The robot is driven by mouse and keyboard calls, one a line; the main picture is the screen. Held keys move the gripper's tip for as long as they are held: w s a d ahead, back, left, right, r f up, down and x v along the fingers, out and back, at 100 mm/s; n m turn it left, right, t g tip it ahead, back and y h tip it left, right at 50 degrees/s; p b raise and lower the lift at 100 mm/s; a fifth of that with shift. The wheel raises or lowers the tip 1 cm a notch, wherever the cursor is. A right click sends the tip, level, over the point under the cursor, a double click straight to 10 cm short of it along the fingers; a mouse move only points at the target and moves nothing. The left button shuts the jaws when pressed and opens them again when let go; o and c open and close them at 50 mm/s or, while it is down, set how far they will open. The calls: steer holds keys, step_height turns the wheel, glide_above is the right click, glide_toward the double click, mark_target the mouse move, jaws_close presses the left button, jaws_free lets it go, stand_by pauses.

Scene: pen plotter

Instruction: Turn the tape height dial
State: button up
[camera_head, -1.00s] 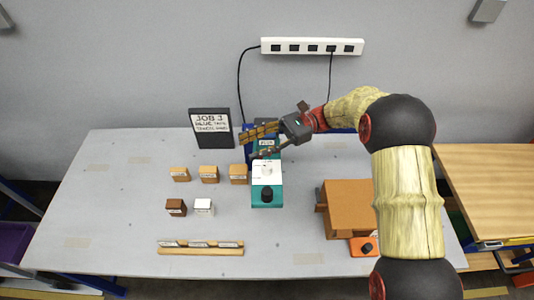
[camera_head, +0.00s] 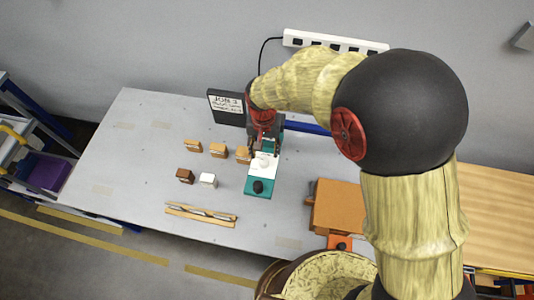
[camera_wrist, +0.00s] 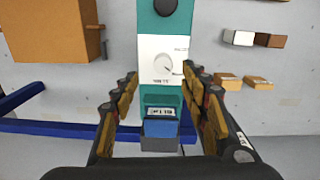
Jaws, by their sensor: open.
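A teal machine (camera_head: 251,193) stands on the table and carries a white panel with a round white dial (camera_head: 264,161). In the wrist view the dial (camera_wrist: 163,68) shows a small pointer mark, and the lettering around it is too small to read surely. A black knob (camera_head: 258,187) sits on the teal part in front of the panel; it shows at the top edge of the wrist view (camera_wrist: 165,6). My gripper (camera_wrist: 160,78) is open and empty, pointing down over the machine, with its fingers on either side of the white panel. I cannot tell their height above the dial.
Several wooden blocks (camera_head: 218,150) and a white block (camera_head: 208,180) stand left of the machine. A wooden rack (camera_head: 200,215) lies in front. A dark job sign (camera_head: 226,107) stands behind. An orange-brown box (camera_head: 337,207) is to the right.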

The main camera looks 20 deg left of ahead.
mark_target(264, 161)
steer(key=shift+w+a+f, duration=0.1)
steer(key=shift+a+f, duration=0.05)
steer(key=shift+a, duration=0.1)
step_height(264, 161, down, 7)
steer(key=shift+w+f, duration=0.1)
steer(key=shift+f, duration=0.1)
steer(key=shift+c, duration=1.1)
steer(key=c, duration=0.9)
